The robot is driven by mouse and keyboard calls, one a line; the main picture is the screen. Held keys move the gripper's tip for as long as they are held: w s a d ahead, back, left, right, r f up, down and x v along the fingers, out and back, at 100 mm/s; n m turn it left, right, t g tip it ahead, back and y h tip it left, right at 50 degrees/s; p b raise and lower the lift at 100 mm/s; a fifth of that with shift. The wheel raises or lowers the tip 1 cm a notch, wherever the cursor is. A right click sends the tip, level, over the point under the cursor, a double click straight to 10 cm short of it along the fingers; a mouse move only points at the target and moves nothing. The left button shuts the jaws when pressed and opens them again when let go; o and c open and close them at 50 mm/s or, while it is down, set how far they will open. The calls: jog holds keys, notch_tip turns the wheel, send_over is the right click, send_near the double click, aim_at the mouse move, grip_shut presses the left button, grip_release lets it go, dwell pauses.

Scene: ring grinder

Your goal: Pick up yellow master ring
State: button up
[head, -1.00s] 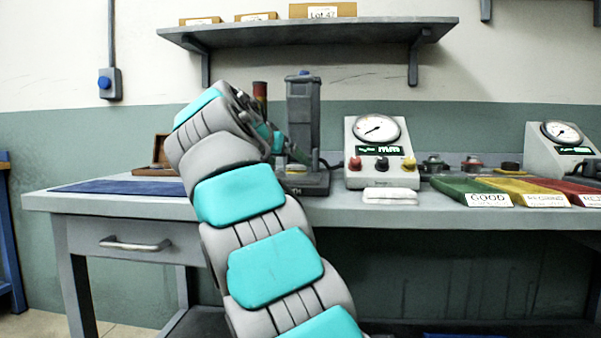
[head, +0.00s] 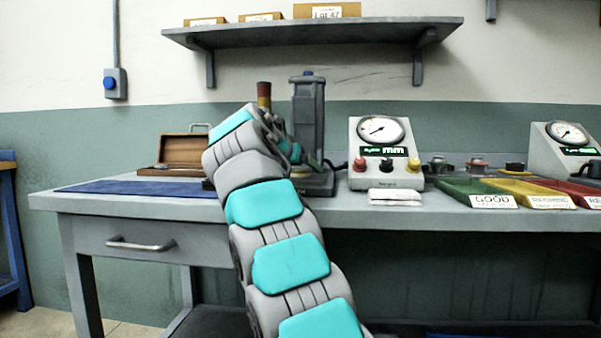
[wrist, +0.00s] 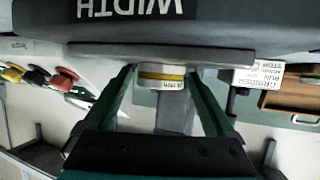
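A small pale ring-like thing with a yellow band (wrist: 162,77) and dark lettering shows in the wrist view, close to the dark edge of the gauge fixture marked WIDTH (wrist: 230,18). I take it for the yellow master ring. My gripper (wrist: 160,72) has its two green fingers on either side of it, seemingly with narrow gaps, so it looks open. Contact is hard to judge. In the head view, my arm reaches to the fixture with the grey post (head: 308,105) and hides the ring and most of the gripper.
The dial gauge box (head: 384,150) with coloured knobs stands right of the post. Green (head: 467,188), yellow (head: 528,189) and red (head: 575,190) trays lie farther right. An open wooden case (head: 180,157) and a blue mat (head: 130,187) are at the left. A shelf (head: 320,36) hangs above.

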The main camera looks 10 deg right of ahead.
grip_shut()
dwell(0.5)
jog(key=shift+r, duration=0.1)
